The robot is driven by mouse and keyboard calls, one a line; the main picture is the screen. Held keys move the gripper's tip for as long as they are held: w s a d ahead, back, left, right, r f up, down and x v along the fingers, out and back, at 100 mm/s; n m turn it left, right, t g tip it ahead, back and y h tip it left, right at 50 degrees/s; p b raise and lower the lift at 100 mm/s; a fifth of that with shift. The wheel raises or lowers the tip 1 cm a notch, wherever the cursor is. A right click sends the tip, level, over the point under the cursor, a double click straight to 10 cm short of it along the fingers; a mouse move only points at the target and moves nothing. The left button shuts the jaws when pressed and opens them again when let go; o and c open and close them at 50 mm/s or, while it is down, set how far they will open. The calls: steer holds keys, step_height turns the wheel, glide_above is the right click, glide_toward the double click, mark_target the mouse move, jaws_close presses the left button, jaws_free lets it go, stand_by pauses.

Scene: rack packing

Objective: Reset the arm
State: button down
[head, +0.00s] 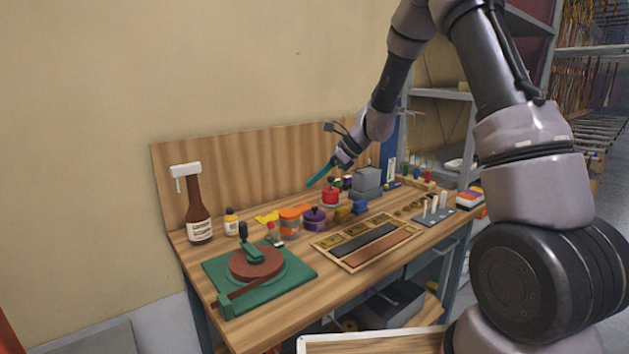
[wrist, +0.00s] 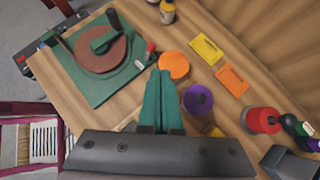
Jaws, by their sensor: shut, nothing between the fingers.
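My arm reaches from the right over the workbench (head: 213,273) in the head view. My gripper (head: 310,186) has teal fingers and is held in the air above the back part of the bench, pointing left and down. In the wrist view my gripper (wrist: 163,72) shows its two teal fingers side by side, closed together with nothing between them. Below it in that view lie an orange round container (wrist: 173,64) and a purple round container (wrist: 198,98). The fingers appear apart from the bench top and its objects.
A green turntable tool (head: 215,275) and a brown bottle (head: 197,215) stand at the left. A divided wooden tray (head: 352,268) lies in front. A red pot (head: 330,198) and a grey block (head: 367,180) are close to the arm. A wooden backboard (head: 235,170) rises behind.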

steer(key=s+d+r+n+t+h, duration=0.1)
steer(key=s+d+r+n, duration=0.3)
steer(key=s+r, duration=0.3)
steer(key=s+d+r+n+t+h, duration=0.1)
steer(key=s+d+r+n, duration=0.3)
steer(key=r, duration=0.4)
steer(key=s+d+r+n+t+h, duration=0.1)
steer(key=s+d+r+n+h, duration=0.1)
steer(key=s, duration=0.6)
steer(key=s+d+r+n+t+h, duration=0.2)
steer(key=s+d+r+n, duration=0.2)
steer(key=s+d, duration=0.5)
steer(key=shift+s+r+n+t+h, duration=0.3)
steer(key=shift+r+n+h, duration=0.1)
steer(key=shift+n, duration=0.7)
